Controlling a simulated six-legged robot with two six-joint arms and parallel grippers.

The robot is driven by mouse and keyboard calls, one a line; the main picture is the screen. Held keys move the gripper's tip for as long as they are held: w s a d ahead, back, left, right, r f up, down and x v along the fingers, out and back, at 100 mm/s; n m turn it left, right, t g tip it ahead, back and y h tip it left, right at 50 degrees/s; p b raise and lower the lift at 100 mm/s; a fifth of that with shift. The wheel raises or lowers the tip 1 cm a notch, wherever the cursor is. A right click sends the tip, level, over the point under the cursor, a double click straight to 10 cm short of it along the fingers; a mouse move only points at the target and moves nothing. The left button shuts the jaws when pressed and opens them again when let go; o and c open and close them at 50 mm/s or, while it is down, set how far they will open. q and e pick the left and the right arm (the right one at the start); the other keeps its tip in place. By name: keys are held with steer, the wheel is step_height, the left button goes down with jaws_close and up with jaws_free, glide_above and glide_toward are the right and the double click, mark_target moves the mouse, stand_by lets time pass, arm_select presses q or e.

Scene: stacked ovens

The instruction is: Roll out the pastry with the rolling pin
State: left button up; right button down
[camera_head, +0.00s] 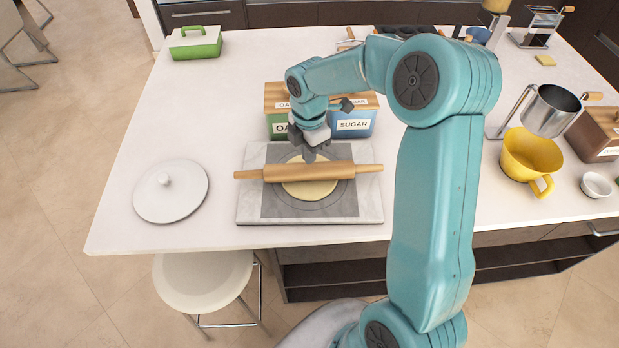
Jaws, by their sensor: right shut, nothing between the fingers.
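A wooden rolling pin (333,170) lies crosswise over a flat round of pale pastry (311,190). The pastry shows mostly on the near side of the pin. Both are on a dark grey mat (341,207) on a light board (374,211). My right gripper (309,157) is shut and empty, pointing down at the far side of the pin, just left of its middle. I cannot tell whether its fingertips touch the pin. My left gripper is not in view.
Canisters marked oats (281,128) and sugar (354,126) stand right behind the board. A round white lid (171,191) lies to the left, a yellow jug (530,157) to the right. A green container (195,43) is at the back left. The counter's left half is mostly clear.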

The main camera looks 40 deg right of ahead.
steer(key=shift+f, duration=0.2)
steer(key=shift+f+b, duration=0.75)
steer(key=shift+f, duration=0.05)
steer(key=shift+s+a, duration=0.15)
steer(key=shift+s, duration=0.05)
steer(key=shift+r+p, duration=0.6)
steer(key=shift+r, duration=0.45)
